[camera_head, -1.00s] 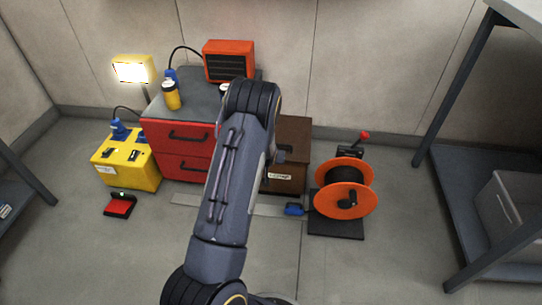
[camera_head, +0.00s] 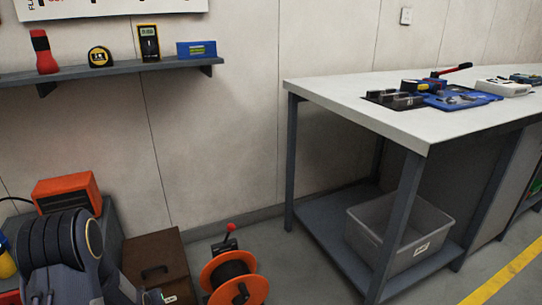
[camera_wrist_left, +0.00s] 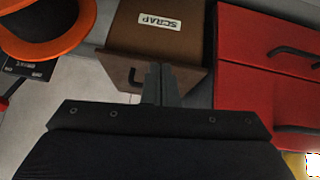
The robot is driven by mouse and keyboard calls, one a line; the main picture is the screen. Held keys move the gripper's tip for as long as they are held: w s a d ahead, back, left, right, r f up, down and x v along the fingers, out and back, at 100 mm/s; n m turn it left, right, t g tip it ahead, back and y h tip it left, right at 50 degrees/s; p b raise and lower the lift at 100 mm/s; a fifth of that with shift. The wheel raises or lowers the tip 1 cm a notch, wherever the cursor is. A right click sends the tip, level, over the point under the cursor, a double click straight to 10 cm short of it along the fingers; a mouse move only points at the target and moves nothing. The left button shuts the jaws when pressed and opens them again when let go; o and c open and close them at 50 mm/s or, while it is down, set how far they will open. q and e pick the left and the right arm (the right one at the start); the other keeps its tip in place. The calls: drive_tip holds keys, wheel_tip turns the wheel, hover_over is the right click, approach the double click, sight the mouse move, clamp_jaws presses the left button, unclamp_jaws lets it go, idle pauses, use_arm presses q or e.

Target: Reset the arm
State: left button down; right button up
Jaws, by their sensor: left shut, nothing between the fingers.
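My left arm (camera_head: 60,250) rises at the lower left of the head view. Its dark rounded joint stands in front of the grey-topped cabinet. The left gripper (camera_wrist_left: 162,85) shows in the left wrist view, its two fingers together with nothing between them. The fingertips overlap the front of a brown box marked SCRAP (camera_wrist_left: 190,35), near its handle; I cannot tell whether they touch it. The brown box (camera_head: 155,258) also shows in the head view, right of my arm. My right gripper is not in view.
An orange cable reel (camera_head: 235,280) stands right of the brown box. A workbench (camera_head: 350,90) with tools stands at the right, a clear bin (camera_head: 400,245) on its lower shelf. A wall shelf (camera_head: 110,68) holds small tools. Red drawers (camera_wrist_left: 270,60) show in the wrist view.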

use_arm(q)
drive_tip(key=s+d+r+h, duration=0.1)
drive_tip(key=s+d+r, duration=0.25)
drive_tip(key=r, duration=0.25)
drive_tip(key=s+d+r+m+h, duration=0.1)
drive_tip(key=s+d+r+h, duration=0.2)
drive_tip(key=r, duration=0.4)
drive_tip(key=s+d+r, duration=0.3)
drive_tip(key=d+r, duration=0.1)
drive_tip(key=r, duration=0.2)
drive_tip(key=s+d+r+m+h, duration=0.1)
drive_tip(key=s+d+r, duration=0.15)
drive_tip(key=s, duration=0.25)
drive_tip(key=s+d+r+m+g+h, duration=0.1)
drive_tip(key=s+d, duration=0.2)
drive_tip(key=s, duration=0.3)
drive_tip(key=s+d+r+m+h, duration=0.1)
drive_tip(key=s+d+r+m, duration=0.15)
drive_tip(key=s, duration=0.25)
wheel_tip(320, 180, up, 37)
drive_tip(key=p, duration=3.7)
drive_tip(key=shift+s+d+n, duration=0.3)
drive_tip(key=shift+s+n, duration=0.05)
drive_tip(key=shift+s, duration=0.05)
drive_tip(key=shift+f, duration=0.1)
